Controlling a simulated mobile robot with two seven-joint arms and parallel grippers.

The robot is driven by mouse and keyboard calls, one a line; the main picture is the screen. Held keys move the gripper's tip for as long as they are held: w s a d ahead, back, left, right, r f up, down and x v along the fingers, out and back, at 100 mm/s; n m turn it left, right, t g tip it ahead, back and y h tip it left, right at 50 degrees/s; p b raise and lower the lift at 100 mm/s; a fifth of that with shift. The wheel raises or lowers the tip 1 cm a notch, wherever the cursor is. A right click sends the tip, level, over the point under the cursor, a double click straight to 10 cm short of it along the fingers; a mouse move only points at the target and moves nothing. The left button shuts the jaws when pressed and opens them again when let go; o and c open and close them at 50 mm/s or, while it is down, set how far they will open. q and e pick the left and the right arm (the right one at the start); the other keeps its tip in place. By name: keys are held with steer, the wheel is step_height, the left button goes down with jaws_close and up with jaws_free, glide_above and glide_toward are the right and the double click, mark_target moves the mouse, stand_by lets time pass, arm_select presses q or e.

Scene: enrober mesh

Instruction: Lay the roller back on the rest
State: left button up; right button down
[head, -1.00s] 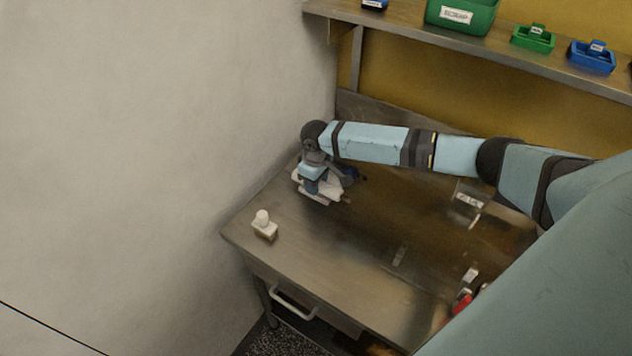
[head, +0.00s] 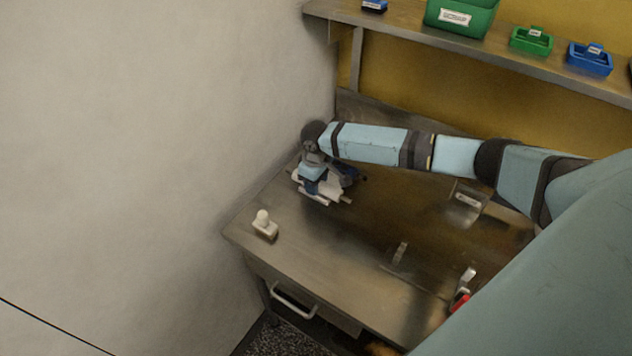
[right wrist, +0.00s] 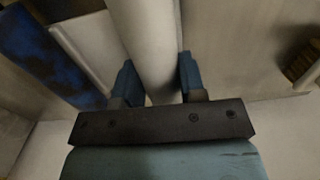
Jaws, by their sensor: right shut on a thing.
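My right gripper (right wrist: 158,78) is shut on a pale cylinder, which looks like the roller (right wrist: 148,38); its blue fingers stand on either side of it in the right wrist view. In the head view my right gripper (head: 312,180) points down over white parts at the bench's back left corner. The roller and its rest cannot be told apart there. A pale flat part (right wrist: 90,42) and a dark blue part (right wrist: 42,58) lie left of the roller in the right wrist view. Whether the roller touches a rest is hidden. My left gripper is out of view.
A small white-topped block (head: 264,226) stands on the steel bench (head: 310,265) near its left edge. A clear holder (head: 467,200) and a red-handled item (head: 460,300) are to the right. A shelf (head: 480,52) with bins runs above; a wall closes the left.

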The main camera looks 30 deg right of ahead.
steer(key=shift+f, duration=0.2)
stand_by(0.4)
steer(key=c, duration=0.6)
jaws_free()
